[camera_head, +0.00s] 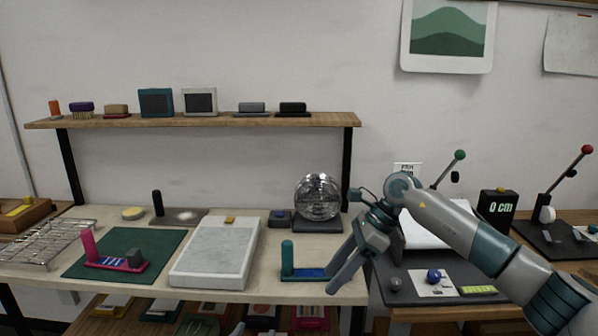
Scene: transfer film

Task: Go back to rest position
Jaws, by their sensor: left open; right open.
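My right arm comes in from the right edge. Its gripper (340,278) points down and left over the right end of the pale worktable (200,280). It is open, and I see nothing between the fingers. It is just right of a teal-handled tool (289,258) with a blue base; I cannot tell how near. Only a small grey tip of my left gripper (237,328) shows at the bottom edge, below the table's front edge; the rest is out of frame.
A white slab (215,255), a green mat (165,252) with a pink-handled tool (90,248), a wire rack (45,243) and a shiny sphere (318,197) stand on the table. A wall shelf (200,121) is behind. A darker bench with lever devices (545,205) is right.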

